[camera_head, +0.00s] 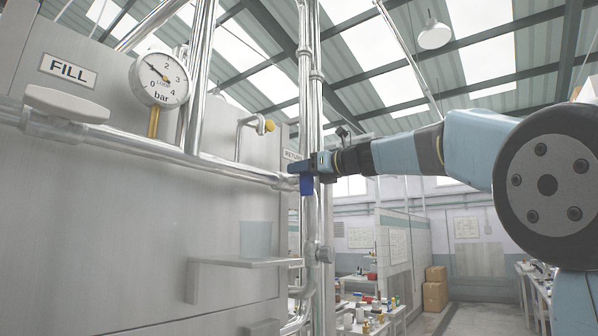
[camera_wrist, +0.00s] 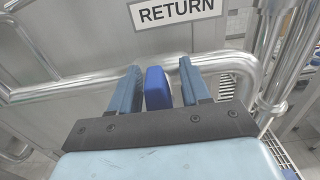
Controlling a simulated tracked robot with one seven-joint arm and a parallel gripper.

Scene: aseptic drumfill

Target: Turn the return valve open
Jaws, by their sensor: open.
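The return valve's blue handle (camera_wrist: 157,88) stands between the two fingers of my gripper (camera_wrist: 160,66) in the wrist view. The fingers are open, with a narrow gap visible on each side of the handle. In the head view my gripper (camera_head: 301,166) is at the pipe beside the RETURN label, and the blue handle (camera_head: 306,187) shows just below it, hanging downward. The RETURN label (camera_wrist: 176,11) is on the panel above the handle in the wrist view. The valve body is hidden behind the handle and fingers.
Steel pipes (camera_head: 312,80) rise close beside my gripper. A horizontal pipe (camera_head: 150,146) runs along the grey cabinet (camera_head: 110,230), under a pressure gauge (camera_head: 160,77) and FILL label (camera_head: 68,70).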

